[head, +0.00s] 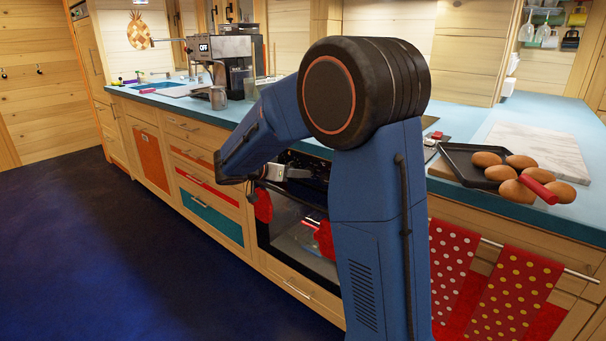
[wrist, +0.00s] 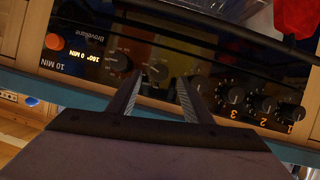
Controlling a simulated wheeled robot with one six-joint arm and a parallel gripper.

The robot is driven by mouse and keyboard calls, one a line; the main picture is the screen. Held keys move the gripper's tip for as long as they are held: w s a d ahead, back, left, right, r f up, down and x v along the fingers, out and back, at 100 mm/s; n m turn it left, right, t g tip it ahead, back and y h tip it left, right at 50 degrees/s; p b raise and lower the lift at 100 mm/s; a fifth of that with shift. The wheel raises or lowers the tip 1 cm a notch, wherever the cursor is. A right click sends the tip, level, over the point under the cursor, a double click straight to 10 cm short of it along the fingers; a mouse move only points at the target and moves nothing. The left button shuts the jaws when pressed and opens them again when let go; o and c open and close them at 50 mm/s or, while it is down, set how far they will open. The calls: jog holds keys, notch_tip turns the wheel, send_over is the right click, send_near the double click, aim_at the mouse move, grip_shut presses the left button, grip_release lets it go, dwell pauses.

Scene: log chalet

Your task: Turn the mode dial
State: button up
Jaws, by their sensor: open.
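The oven (head: 290,225) is set in the counter front, and my arm hides part of it. Its dark control panel fills the wrist view, upside down, with a lit display (wrist: 85,56) and a row of dark dials. My gripper (wrist: 160,75) is open and empty, its fingers pointing at the panel. One dial (wrist: 157,70) shows between the fingertips; contact cannot be told. Another dial (wrist: 120,65) is just left of the left finger, nearer the display. I cannot read which is the mode dial. In the head view my gripper (head: 285,173) is small at the oven's top.
Several numbered dials (wrist: 264,105) lie right of the fingers, and an orange round button (wrist: 54,42) at the far left. Red mitts (head: 263,205) hang at the oven front. The floor (head: 110,250) is clear at left.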

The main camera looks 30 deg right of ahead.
jog(key=shift+x, duration=2)
jog(key=c, duration=1.1)
